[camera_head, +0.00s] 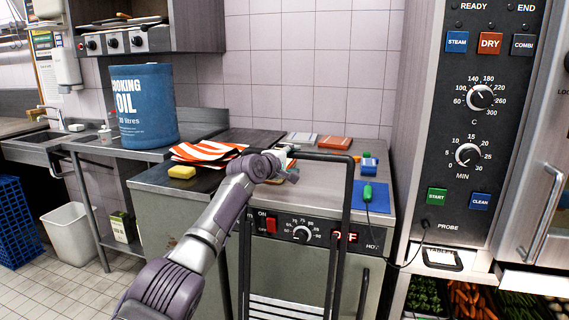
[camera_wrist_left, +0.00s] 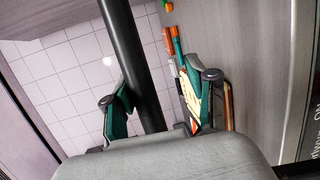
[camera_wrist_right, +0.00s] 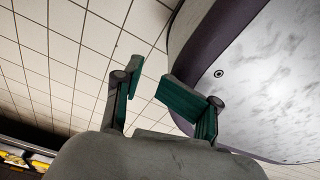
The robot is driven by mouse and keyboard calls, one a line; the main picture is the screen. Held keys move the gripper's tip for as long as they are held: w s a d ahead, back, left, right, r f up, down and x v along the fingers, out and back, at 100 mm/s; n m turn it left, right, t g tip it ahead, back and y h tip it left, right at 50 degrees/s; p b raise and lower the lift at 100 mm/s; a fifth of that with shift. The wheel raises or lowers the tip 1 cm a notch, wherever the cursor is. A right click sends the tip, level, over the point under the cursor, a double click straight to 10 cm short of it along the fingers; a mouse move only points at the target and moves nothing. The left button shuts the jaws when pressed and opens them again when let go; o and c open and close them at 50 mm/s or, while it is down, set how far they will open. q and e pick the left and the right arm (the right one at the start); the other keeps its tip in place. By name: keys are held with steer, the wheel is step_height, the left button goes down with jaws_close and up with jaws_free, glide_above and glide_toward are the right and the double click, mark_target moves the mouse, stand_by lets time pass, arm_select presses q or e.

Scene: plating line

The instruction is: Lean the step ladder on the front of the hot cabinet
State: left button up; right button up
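The step ladder (camera_head: 347,215) is a dark tubular frame with a hoop at the top and pale steps (camera_head: 290,308) low down. It stands in front of the hot cabinet (camera_head: 375,240), a steel unit with a red switch, a dial and a red display. I cannot tell whether the ladder touches the cabinet. My left gripper (camera_head: 284,168) is at the ladder's top left corner. In the left wrist view a dark ladder tube (camera_wrist_left: 133,62) runs between its open fingers, with a gap on the right. My right gripper (camera_wrist_right: 148,88) is open and empty above floor tiles. The ladder's feet are out of view.
On the cabinet top lie a striped cloth (camera_head: 207,151), a yellow sponge (camera_head: 182,172) and a blue mat (camera_head: 371,197) with a green probe. A cooking oil drum (camera_head: 143,105) stands left, a white bin (camera_head: 72,233) below. An oven (camera_head: 470,130) stands right.

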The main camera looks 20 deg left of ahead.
arm_select(q)
steer(key=shift+d+r+p+v, duration=0.1)
steer(key=shift+r+p+v, duration=0.1)
steer(key=shift+v, duration=0.7)
steer(key=shift+d+r+p+v, duration=0.15)
steer(key=shift+p+v, duration=0.1)
steer(key=shift+v, duration=0.65)
steer(key=shift+a+r+p+v, duration=0.1)
steer(key=shift+r+p+v, duration=0.1)
steer(key=shift+v, duration=0.75)
step_height(320, 180, up, 7)
steer(key=p, duration=0.7)
arm_select(e)
steer(key=s+d+r, duration=0.1)
steer(key=s+r, duration=0.4)
steer(key=r, duration=0.1)
steer(key=shift+s, duration=0.15)
arm_select(q)
steer(key=shift+d, duration=0.15)
arm_select(e)
steer(key=shift+r, duration=0.1)
